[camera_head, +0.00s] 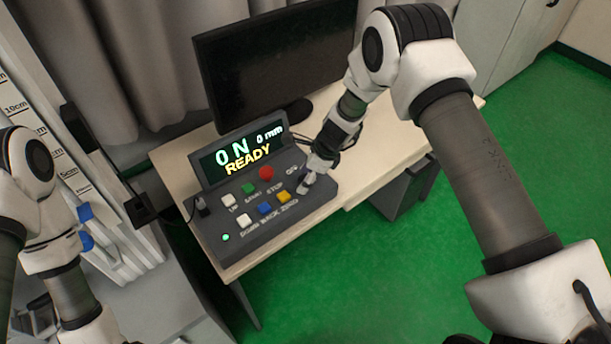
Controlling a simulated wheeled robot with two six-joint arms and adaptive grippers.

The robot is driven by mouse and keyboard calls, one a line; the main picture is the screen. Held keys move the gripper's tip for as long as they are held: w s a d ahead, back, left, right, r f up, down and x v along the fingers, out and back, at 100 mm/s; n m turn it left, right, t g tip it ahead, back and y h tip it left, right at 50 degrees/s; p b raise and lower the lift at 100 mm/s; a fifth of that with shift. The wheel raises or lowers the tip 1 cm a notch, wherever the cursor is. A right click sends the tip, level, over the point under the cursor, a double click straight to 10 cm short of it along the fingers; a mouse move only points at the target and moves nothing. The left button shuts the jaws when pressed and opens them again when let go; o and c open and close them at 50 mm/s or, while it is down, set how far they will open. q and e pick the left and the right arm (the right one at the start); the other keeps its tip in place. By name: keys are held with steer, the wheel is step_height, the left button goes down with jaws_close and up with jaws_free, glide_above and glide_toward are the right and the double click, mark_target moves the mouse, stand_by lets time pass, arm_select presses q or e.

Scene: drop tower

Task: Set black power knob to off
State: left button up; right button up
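The grey control box (262,222) stands on the table with its display (243,155) reading "ON", "0 mm" and "READY". An "OFF" label (291,169) is on the right of its panel. My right gripper (303,188) points down at the panel's right end, just below that label. The black power knob is not clearly visible there; the gripper covers that spot. I cannot tell whether its fingers are open or shut, or touching anything. A small black upright piece (203,206) sits at the panel's left edge. My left arm is at the left; its gripper is out of view.
Red (266,173), green (248,188), blue (264,208), yellow (284,196) and white (244,220) buttons sit close to the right gripper. A black monitor (270,65) stands behind. The table (385,165) is clear on the right. A tower with a centimetre scale (75,185) stands left.

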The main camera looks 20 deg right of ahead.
steer(key=shift+w+f, duration=0.1)
steer(key=shift+f, duration=0.05)
steer(key=c, duration=1.1)
steer(key=shift+o, duration=0.2)
steer(key=shift+n, duration=0.4)
steer(key=n+g, duration=0.1)
steer(key=n, duration=0.1)
steer(key=shift+f+n+b, duration=0.1)
steer(key=shift+n+b, duration=0.25)
steer(key=shift+n, duration=0.05)
steer(key=n+g+b, duration=0.1)
steer(key=n, duration=0.1)
steer(key=n+g+b, duration=0.1)
steer(key=n+b, duration=0.1)
steer(key=n, duration=0.1)
steer(key=shift+w+d+g, duration=0.1)
steer(key=shift+w+g, duration=0.05)
steer(key=shift+g, duration=0.15)
steer(key=n+g+h+b, duration=0.1)
steer(key=n+b, duration=0.1)
steer(key=n, duration=0.2)
steer(key=shift+n, duration=0.4)
steer(key=shift+w+n+g+h+b, duration=0.1)
steer(key=shift+n+g+h+b, duration=0.3)
steer(key=shift+n, duration=0.75)
steer(key=shift+n+g+h+b, duration=0.3)
steer(key=shift+n+b, duration=0.1)
steer(key=shift+n, duration=0.75)
steer(key=shift+r, duration=0.2)
